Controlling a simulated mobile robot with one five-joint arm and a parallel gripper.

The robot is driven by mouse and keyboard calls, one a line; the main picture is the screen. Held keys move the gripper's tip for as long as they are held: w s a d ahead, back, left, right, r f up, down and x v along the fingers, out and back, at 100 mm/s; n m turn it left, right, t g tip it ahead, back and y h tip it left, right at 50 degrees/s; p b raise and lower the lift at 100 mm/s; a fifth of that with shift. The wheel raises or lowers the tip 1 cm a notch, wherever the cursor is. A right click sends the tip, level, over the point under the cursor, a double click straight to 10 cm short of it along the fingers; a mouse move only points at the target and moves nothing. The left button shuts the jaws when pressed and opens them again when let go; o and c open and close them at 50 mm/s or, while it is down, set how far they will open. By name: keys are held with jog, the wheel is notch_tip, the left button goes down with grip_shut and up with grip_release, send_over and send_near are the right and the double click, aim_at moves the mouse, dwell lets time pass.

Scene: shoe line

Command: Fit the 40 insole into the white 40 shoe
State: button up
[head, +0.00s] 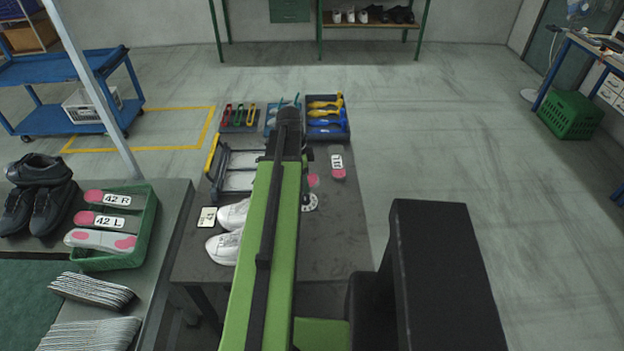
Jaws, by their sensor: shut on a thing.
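A pair of white shoes stands on the dark table left of my arm: one shoe (233,214) behind the other shoe (224,247). My arm covers their right ends, and I cannot read a size on them. A pink-and-white insole (337,168) with a label, too small to read surely, lies on the table right of my arm. A pink piece (313,180), perhaps part of another insole, shows at the arm's right edge, mostly hidden. My gripper and anything in it are hidden behind my green arm.
Trays with coloured tools (325,125) line the table's far edge. A framed rack (238,180) and a small card (207,216) sit left of my arm. A green crate (150,225) of 42 insoles and dark shoes (50,205) stand further left. The table's right side is clear.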

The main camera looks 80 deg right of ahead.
jog(key=shift+w+a+g, duration=0.1)
jog(key=shift+w+g, duration=0.2)
jog(key=shift+w, duration=0.15)
jog(key=shift+w+a+f+b, duration=0.1)
jog(key=shift+w+f+b, duration=0.6)
jog(key=shift+w+b, duration=0.05)
jog(key=shift+t, duration=0.4)
jog(key=shift+w+a+f+b, duration=0.2)
jog(key=shift+w+f+b, duration=0.55)
jog(key=shift+w, duration=0.4)
jog(key=shift+w+a+f+b, duration=0.2)
jog(key=shift+w+f+b, duration=0.55)
jog(key=shift+w, duration=0.35)
jog(key=shift+t, duration=0.4)
jog(key=shift+w+a+f+b, duration=0.1)
jog(key=shift+w+f+b, duration=0.15)
jog(key=shift+w, duration=0.45)
jog(key=shift+w+a+f+b, duration=0.15)
jog(key=shift+w+f, duration=0.15)
jog(key=shift+w, duration=0.45)
jog(key=shift+w+a+f+b, duration=0.15)
jog(key=shift+w+f, duration=0.1)
jog(key=shift+w, duration=0.45)
jog(key=shift+w+f, duration=0.1)
jog(key=shift+f, duration=0.15)
jog(key=shift+f+t+b, duration=0.4)
jog(key=shift+f+b, duration=0.1)
jog(key=shift+b, duration=0.25)
jog(key=shift+c, duration=0.6)
